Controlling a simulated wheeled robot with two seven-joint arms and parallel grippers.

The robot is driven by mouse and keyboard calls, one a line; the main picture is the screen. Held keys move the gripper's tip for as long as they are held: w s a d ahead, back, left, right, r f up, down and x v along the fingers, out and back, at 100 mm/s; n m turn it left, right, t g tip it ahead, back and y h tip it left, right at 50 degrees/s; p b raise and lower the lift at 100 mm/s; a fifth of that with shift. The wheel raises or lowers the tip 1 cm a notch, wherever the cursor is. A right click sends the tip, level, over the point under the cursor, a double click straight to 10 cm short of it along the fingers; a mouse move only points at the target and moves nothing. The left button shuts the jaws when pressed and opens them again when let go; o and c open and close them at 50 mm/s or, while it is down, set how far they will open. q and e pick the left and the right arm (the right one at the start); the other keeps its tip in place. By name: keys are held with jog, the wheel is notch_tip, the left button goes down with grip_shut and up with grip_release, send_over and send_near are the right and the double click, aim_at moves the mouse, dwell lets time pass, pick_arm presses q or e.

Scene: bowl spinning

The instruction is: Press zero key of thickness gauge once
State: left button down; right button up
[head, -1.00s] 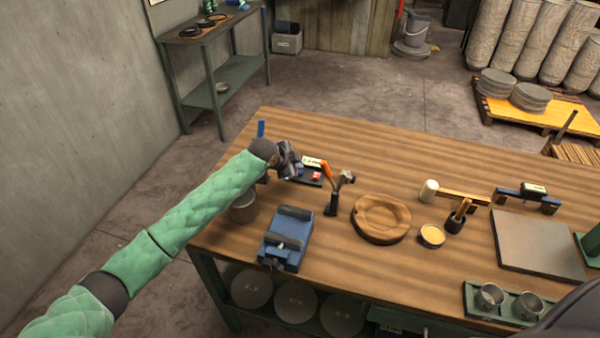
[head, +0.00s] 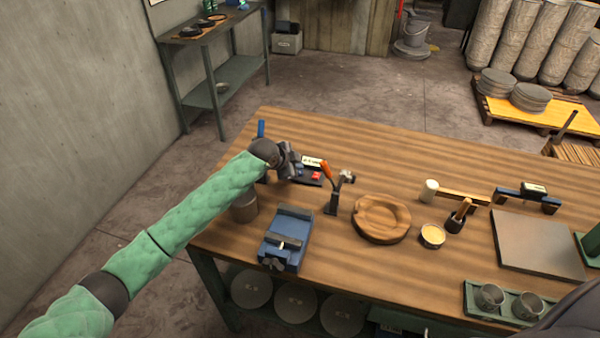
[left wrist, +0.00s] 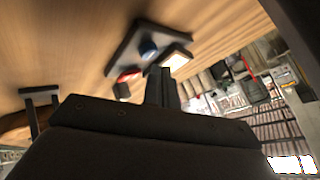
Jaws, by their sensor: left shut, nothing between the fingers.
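A dark flat device that looks like the thickness gauge (head: 312,181) lies near the far left of the wooden table, with a pale display (head: 313,161) and a red key (head: 316,175). In the left wrist view the dark base (left wrist: 122,50) carries a blue round key (left wrist: 148,48), a red key (left wrist: 129,75) and a lit display (left wrist: 177,60). Key labels are too small to read. My left gripper (head: 295,168) is shut and empty at the device's left side. Its closed fingers (left wrist: 162,88) overlap the device's near edge in the wrist view; contact cannot be told. My right gripper is not in view.
The table's far middle (head: 400,150) is clear.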

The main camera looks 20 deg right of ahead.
pick_arm(q)
jog(key=shift+f, duration=0.3)
jog(key=shift+s, duration=0.1)
jog(key=shift+f, duration=0.2)
